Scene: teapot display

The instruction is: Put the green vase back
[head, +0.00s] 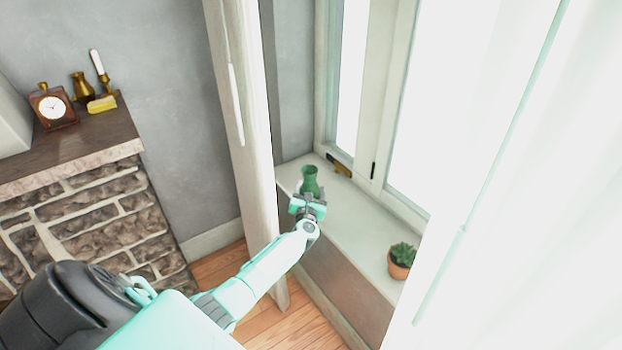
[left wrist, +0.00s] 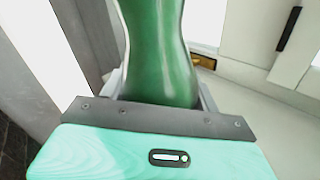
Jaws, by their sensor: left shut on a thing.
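The green vase (head: 310,181) is at the window sill (head: 350,215), upright in the head view. My left gripper (head: 308,203) reaches it from the near side and is shut on it. In the left wrist view the glossy green vase (left wrist: 160,50) fills the space between the fingers (left wrist: 158,100), and its lower part is hidden by the gripper. I cannot tell whether the vase's base touches the sill. My right gripper is in neither view.
A potted succulent (head: 401,260) stands on the sill at the right. A small brass-coloured object (head: 340,168) lies by the window frame behind the vase. A pale upright panel (head: 245,120) stands left of my arm. A mantel (head: 85,145) at the left holds a clock (head: 52,107) and brass pieces.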

